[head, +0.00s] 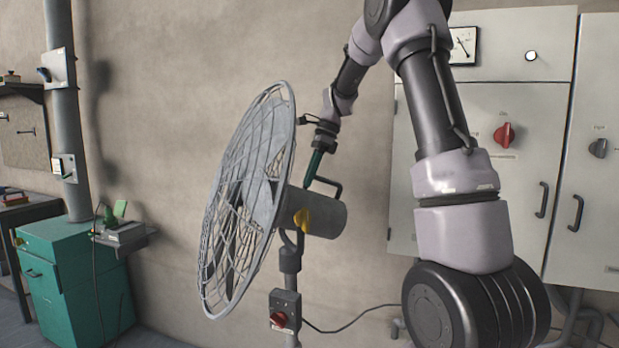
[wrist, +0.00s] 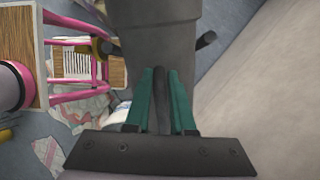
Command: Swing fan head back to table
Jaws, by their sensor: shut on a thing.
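The fan head stands on a pole in the middle of the head view, its wire cage (head: 250,190) turned to the left. Its grey motor housing (head: 325,217) is at the cage's back and also fills the upper middle of the wrist view (wrist: 158,50). A black handle (head: 334,186) rises from the housing. My gripper (head: 312,176), with teal fingers, comes down from above onto this handle. In the wrist view my gripper (wrist: 164,100) is shut on the dark handle bar between its fingers. I cannot tell which surface is the table.
A red-knobbed switch box (head: 285,312) sits on the fan's pole, with a cable running right. A teal cabinet (head: 75,270) stands at left, and grey wall cabinets (head: 520,140) at right. In the wrist view, pink-framed wooden furniture (wrist: 80,70) stands near scattered papers (wrist: 48,152).

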